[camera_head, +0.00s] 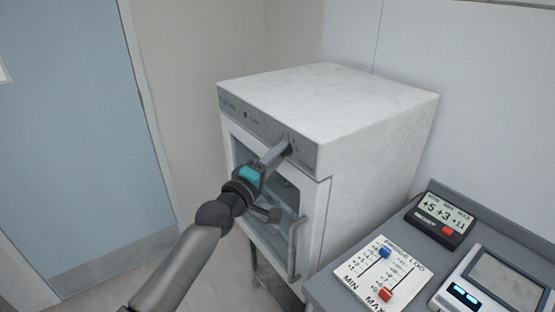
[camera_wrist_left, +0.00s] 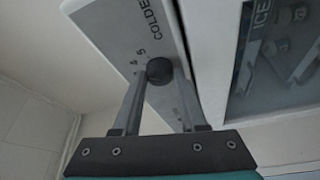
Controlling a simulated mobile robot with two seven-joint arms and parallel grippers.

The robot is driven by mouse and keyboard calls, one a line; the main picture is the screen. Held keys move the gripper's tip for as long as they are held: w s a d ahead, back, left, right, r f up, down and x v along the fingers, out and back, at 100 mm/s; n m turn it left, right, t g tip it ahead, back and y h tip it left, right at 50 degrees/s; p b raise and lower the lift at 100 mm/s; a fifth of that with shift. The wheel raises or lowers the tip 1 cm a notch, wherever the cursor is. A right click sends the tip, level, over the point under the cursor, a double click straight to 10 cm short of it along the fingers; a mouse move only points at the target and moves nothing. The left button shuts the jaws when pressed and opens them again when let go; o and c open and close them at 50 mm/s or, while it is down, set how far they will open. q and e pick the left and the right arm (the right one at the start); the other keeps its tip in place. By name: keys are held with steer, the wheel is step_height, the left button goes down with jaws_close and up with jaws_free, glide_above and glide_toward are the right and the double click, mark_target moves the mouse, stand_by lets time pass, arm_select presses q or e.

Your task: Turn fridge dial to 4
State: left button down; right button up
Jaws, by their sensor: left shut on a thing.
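The small white fridge (camera_head: 345,115) stands in the middle of the head view, with a grey control strip (camera_head: 262,122) along its top front edge. My left gripper (camera_head: 284,152) reaches the right end of that strip and largely covers the dial there. In the left wrist view the dark round dial (camera_wrist_left: 159,70) sits between the fingertips of my left gripper (camera_wrist_left: 160,78), which is shut on it. The numerals 4 and 5 and part of the word COLDER (camera_wrist_left: 150,22) show beside the dial. The dial's pointer mark cannot be made out. My right gripper is not in view.
The fridge's glass door (camera_head: 250,165) is closed, with a vertical handle (camera_head: 293,248) below my left gripper. A grey counter at right holds a FRIDGE LOG board (camera_head: 367,279) with sliders, a thermometer display (camera_head: 440,219) and a grey device (camera_head: 498,285). A blue door is at left.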

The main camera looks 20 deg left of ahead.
arm_select(q)
steer(key=shift+c, duration=2.4)
jaws_free()
steer(key=v, duration=1.5)
